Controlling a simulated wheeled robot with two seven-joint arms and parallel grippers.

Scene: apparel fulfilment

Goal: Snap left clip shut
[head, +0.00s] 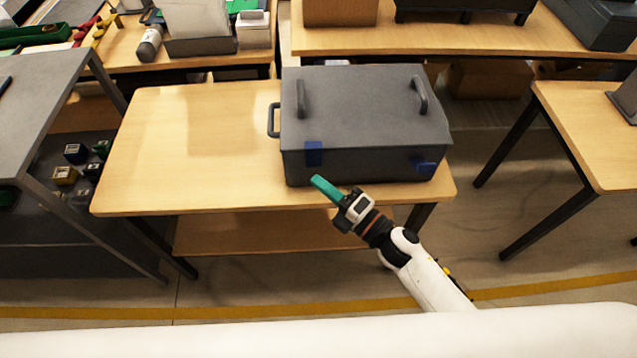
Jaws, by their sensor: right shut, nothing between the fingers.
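A dark grey lidded case (360,115) stands on the wooden table, with two handles on its lid and one on its left side. The left clip (314,153) is a blue tab on the case's front face, upright and lying close to the front. The right clip (425,166) is also blue, at the front right, and appears to stick out from the face. My right gripper (326,188) has green fingers, shut and empty. It is just in front of the case, below the left clip and apparently apart from it. My left gripper is not in view.
The table top (180,140) is clear to the left of the case. A grey shelf unit (40,110) with small boxes stands at the left. Another table (590,130) stands at the right, and loaded tables line the back.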

